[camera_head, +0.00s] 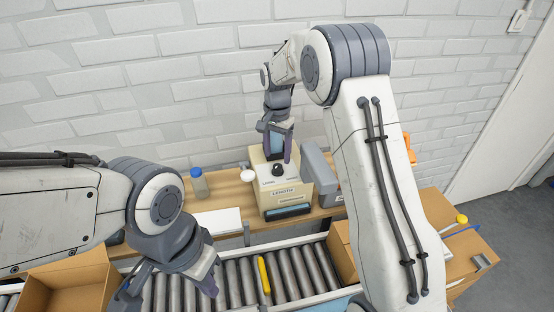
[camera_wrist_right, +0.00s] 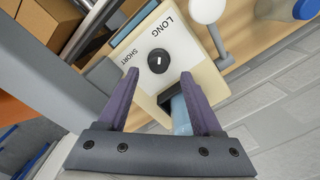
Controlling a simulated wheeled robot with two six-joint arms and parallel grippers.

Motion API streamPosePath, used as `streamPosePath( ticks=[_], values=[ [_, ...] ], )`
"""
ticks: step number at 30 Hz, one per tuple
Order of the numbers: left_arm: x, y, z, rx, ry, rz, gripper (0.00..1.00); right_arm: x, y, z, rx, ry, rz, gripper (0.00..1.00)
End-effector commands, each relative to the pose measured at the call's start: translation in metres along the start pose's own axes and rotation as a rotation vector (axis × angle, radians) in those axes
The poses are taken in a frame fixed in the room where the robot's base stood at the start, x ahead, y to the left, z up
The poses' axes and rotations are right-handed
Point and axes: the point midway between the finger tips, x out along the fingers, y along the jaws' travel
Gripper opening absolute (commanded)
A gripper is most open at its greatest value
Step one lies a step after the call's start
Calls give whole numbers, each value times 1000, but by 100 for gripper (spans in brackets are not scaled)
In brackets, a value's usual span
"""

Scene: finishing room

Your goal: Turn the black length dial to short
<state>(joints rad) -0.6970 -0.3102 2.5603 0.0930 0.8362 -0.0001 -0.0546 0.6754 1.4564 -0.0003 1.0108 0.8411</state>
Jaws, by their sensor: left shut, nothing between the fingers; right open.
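The black length dial (camera_wrist_right: 158,61) is a round knob with a small white mark, on the top of a cream box (camera_wrist_right: 205,80). I cannot tell for sure which word the mark points to. LONG and SHORT are printed beside it. In the head view the dial (camera_head: 277,170) sits above the LENGTH label. My right gripper (camera_wrist_right: 158,75) is open and empty, its fingertips spread on either side of the dial's near edge, seemingly apart from it. It hangs over the box in the head view (camera_head: 277,152). My left gripper (camera_head: 168,272) is shut and empty over the conveyor, far from the dial.
A roller conveyor (camera_head: 235,280) with a yellow stick (camera_head: 264,275) runs in front of the wooden bench (camera_head: 232,194). A white-topped post (camera_head: 247,175) and a blue-capped bottle (camera_head: 199,184) stand left of the box. A grey device (camera_head: 322,172) stands close on its right.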

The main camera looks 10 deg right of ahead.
Motion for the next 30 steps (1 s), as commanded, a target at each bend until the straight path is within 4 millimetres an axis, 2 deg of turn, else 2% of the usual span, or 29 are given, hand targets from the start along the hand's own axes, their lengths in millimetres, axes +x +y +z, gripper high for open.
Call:
streamPosePath(
  ticks=[3,7,18,19,24,30],
  values=[
    [-6,0,0,0,0,0,0,18,2,0,1,-2,2,67],
    [-8,1,0,-1,0,0,0,33,2,0,2,-1,1,67],
    [-9,1,-1,-1,0,0,0,41,3,-1,3,1,-1,67],
    [-9,1,-1,-1,0,0,0,41,3,-1,3,1,-1,63],
    [-9,1,-1,-1,0,0,0,41,3,-1,3,0,-1,0],
    [-9,1,-1,-1,0,0,0,40,2,-1,-2,0,-1,0]
  ],
)
